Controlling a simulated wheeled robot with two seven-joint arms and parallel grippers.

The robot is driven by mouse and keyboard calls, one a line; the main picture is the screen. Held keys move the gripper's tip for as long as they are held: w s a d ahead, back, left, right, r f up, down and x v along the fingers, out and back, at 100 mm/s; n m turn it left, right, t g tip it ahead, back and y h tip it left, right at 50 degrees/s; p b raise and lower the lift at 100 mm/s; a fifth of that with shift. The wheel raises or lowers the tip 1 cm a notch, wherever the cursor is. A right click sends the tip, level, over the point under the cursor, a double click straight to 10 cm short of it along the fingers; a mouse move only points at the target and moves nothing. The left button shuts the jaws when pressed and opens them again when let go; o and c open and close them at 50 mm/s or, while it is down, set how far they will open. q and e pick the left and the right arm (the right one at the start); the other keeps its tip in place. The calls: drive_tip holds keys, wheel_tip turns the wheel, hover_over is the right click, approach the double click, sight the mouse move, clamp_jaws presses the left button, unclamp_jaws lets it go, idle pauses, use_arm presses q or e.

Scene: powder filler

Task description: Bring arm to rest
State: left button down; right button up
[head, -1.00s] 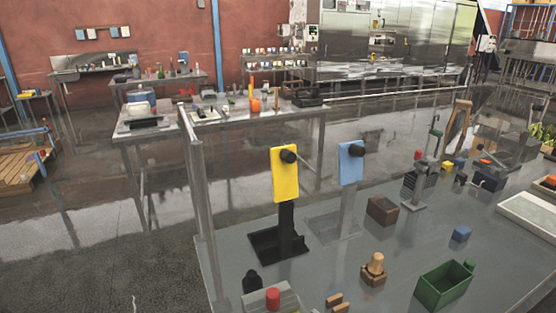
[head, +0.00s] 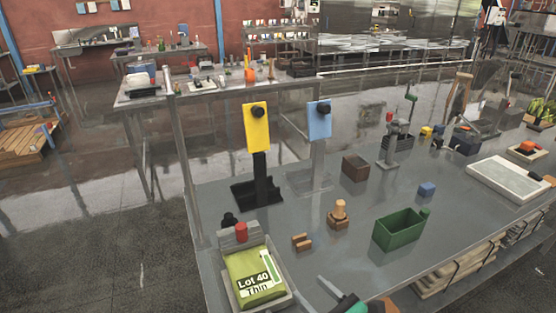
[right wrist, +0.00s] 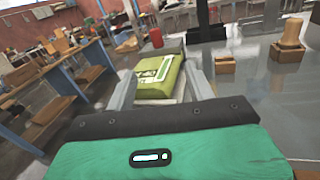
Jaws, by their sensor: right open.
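My right gripper (head: 336,292) enters at the bottom edge of the head view, with a grey finger and part of its green body showing. In the right wrist view its two fingers (right wrist: 162,84) are spread apart with nothing held between them. Beyond them is a green bag (right wrist: 160,75), which in the head view (head: 255,275) is labelled "Lot 40 Thin" and lies in a grey tray (head: 281,301) at the table's near left corner. The gripper is to the right of the tray in the head view. My left gripper is not in view.
On the grey table stand a yellow panel (head: 257,127), a blue panel (head: 319,120), a green open box (head: 399,231), a wooden stamp-like piece (head: 339,213), a brown block (head: 355,167) and a white slab (head: 508,183).

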drive_tip(key=s+d+f+m+g+h, duration=0.1)
drive_tip(key=d+f+m+h, duration=0.3)
drive_tip(key=m, duration=0.8)
drive_tip(key=s+d+f+m+g+h, duration=0.1)
drive_tip(key=d+m+h, duration=0.45)
drive_tip(key=m, duration=0.75)
drive_tip(key=s+d+f+m+g+h, duration=0.15)
drive_tip(key=s+f+m+g, duration=0.25)
drive_tip(key=s+m, duration=0.4)
drive_tip(key=s+d+f+m+g, duration=0.3)
drive_tip(key=s+m+g, duration=0.2)
drive_tip(key=s+m, duration=0.3)
wheel_tip(320, 180, down, 31)
drive_tip(key=s+g, duration=0.1)
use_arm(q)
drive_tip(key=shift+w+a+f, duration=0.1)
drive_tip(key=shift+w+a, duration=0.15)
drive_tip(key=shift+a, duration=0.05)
use_arm(e)
drive_tip(key=s+d+f, duration=0.2)
drive_tip(key=s+f, duration=0.8)
drive_tip(key=s+d+f+g, duration=0.1)
drive_tip(key=s+f, duration=0.8)
drive_tip(key=f, duration=0.1)
drive_tip(key=shift+s+d+n, duration=0.35)
drive_tip(key=shift+n, duration=0.05)
